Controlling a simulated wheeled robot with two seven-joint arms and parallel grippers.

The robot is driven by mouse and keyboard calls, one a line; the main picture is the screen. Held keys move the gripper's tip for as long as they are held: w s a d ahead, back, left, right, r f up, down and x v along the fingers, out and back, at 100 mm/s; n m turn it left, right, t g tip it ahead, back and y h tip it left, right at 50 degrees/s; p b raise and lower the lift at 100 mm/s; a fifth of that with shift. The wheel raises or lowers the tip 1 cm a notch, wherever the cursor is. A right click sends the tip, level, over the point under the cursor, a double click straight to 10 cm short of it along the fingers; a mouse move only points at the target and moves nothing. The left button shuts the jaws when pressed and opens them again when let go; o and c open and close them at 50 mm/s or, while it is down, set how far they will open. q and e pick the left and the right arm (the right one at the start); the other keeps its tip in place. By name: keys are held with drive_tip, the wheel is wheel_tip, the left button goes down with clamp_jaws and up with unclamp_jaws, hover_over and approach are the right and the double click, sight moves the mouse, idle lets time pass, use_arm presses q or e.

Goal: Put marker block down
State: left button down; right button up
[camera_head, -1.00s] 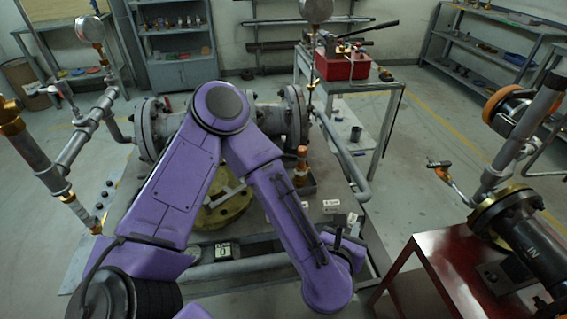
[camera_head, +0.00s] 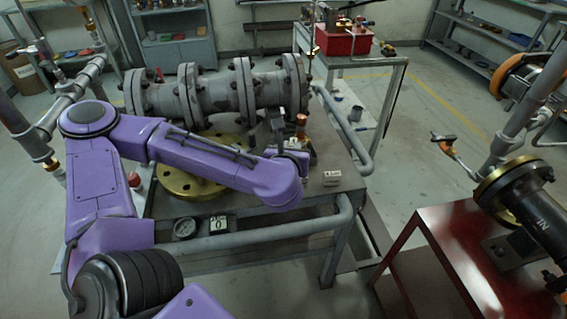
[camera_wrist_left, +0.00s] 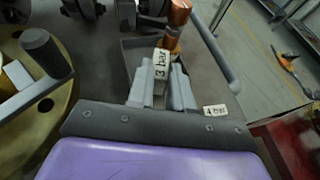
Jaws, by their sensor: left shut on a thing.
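My left gripper (camera_head: 291,153) is shut on a small pale marker block. In the left wrist view, the block (camera_wrist_left: 161,64) reads "3 bar" and sits between the two grey fingers (camera_wrist_left: 161,88). It is just in front of a dark tray (camera_wrist_left: 128,46) with a copper-coloured fitting (camera_wrist_left: 172,38). I cannot tell whether the block touches the surface below. Another block (camera_head: 332,178), reading "4 bar" in the left wrist view (camera_wrist_left: 215,112), rests on the bench to the right. A block marked "0" (camera_head: 218,224) stands beside a gauge (camera_head: 185,228). My right gripper is not in view.
A large flanged grey valve body (camera_head: 220,93) lies across the back of the bench. A red table (camera_head: 440,245) with pipework stands at the right. A grey pipe rail (camera_head: 280,230) runs along the bench front.

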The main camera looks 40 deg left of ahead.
use_arm(q)
drive_tip(key=w+a, duration=0.1)
drive_tip(key=a, duration=0.1)
drive_tip(key=w+a+f+p, duration=0.1)
drive_tip(key=w, duration=0.1)
drive_tip(key=w+a+f, duration=0.1)
drive_tip(key=a, duration=0.1)
drive_tip(key=shift+w+a+f+p, duration=0.15)
drive_tip(key=shift+a+p, duration=0.15)
drive_tip(key=shift+a, duration=0.05)
wheel_tip(320, 180, down, 4)
drive_tip(key=shift+r, duration=0.15)
drive_tip(key=shift+w+a+f, duration=0.15)
drive_tip(key=shift+a+f, duration=0.05)
drive_tip(key=shift+a, duration=0.05)
drive_tip(key=shift+w+f, duration=0.1)
drive_tip(key=shift+f, duration=0.35)
drive_tip(key=c, duration=1)
unclamp_jaws()
drive_tip(key=shift+c, duration=0.2)
